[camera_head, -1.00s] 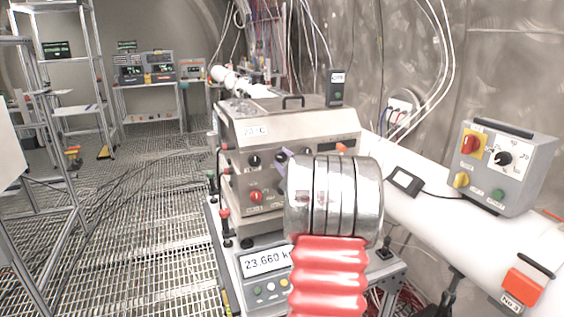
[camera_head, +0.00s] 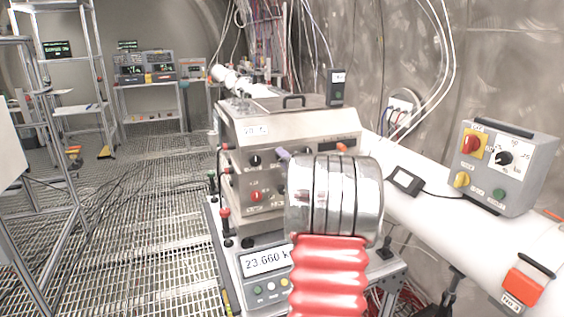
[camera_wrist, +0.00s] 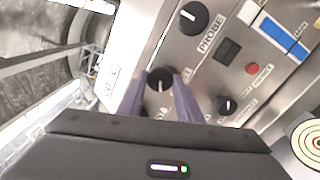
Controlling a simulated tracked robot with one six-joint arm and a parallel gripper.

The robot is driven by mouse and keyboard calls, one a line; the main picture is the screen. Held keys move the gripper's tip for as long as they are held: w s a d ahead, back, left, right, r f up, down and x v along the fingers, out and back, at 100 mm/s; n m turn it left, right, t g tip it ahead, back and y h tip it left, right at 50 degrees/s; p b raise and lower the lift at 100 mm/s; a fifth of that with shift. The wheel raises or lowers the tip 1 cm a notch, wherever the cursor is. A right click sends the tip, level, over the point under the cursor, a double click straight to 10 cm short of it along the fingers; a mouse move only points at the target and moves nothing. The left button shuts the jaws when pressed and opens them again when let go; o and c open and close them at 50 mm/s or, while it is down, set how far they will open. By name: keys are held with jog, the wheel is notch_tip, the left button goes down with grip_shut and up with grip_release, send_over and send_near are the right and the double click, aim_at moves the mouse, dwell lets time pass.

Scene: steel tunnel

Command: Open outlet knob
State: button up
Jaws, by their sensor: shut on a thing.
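In the wrist view a round black knob (camera_wrist: 159,80) with a white pointer line sits on the steel panel of the instrument box. My gripper (camera_wrist: 159,88) has its two purple fingers on either side of this knob, shut on it. The knob's label is mostly hidden, so I cannot read whether it says outlet. In the head view my metal wrist and red bellows cover the gripped knob, and only a bit of a purple finger (camera_head: 283,155) shows beside the wrist.
The steel box (camera_head: 290,125) has other black knobs, one (camera_wrist: 194,17) near the word PROBE and one (camera_wrist: 228,105) to the right, plus a red button (camera_wrist: 252,69). A scale display (camera_head: 266,260) is below. A grey control box (camera_head: 505,165) stands on the white pipe at right.

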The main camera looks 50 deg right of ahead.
jog(key=n, duration=0.5)
jog(key=shift+w+a+f+n, duration=0.1)
jog(key=shift+w+a+n, duration=0.2)
jog(key=shift+n, duration=0.1)
jog(key=shift+f+n, duration=0.1)
jog(key=shift+n, duration=1.1)
jog(key=shift+f, duration=0.15)
jog(key=o, duration=1)
jog(key=shift+s+d, duration=0.1)
jog(key=shift+d, duration=0.1)
jog(key=shift+o, duration=0.2)
jog(key=shift+s, duration=0.15)
